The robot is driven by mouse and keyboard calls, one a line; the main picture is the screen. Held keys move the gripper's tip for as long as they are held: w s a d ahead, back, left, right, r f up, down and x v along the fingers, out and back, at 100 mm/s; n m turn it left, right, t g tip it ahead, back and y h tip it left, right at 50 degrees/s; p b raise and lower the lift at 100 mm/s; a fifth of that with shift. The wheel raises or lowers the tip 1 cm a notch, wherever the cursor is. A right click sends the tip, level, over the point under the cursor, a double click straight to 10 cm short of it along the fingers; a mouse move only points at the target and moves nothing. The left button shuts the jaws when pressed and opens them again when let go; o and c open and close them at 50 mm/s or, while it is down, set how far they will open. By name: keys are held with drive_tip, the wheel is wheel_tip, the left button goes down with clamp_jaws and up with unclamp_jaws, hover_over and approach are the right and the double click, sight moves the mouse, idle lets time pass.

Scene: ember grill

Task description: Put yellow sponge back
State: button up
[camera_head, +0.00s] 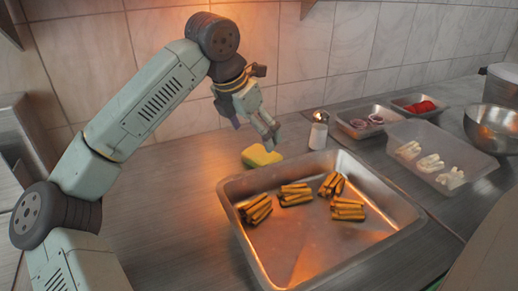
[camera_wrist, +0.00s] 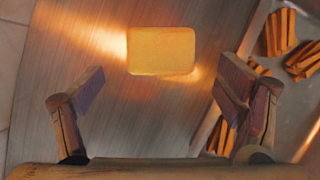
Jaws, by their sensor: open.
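My gripper (camera_head: 272,130) is open and empty, above the counter near the sponge. In the wrist view my gripper (camera_wrist: 160,95) has bare counter between its fingers. No contact with the sponge shows.
A large metal tray (camera_head: 405,214) holds several bundles of yellow-brown sticks. A shaker (camera_head: 318,132) stands behind it. Small trays with onion rings (camera_head: 374,119) and red food (camera_head: 424,105), a translucent tray (camera_head: 468,160) and a steel bowl (camera_head: 494,128) stand at right. The left counter is clear.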

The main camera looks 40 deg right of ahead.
drive_tip(key=v, duration=0.4)
drive_tip(key=shift+d+f, duration=0.1)
idle(0.5)
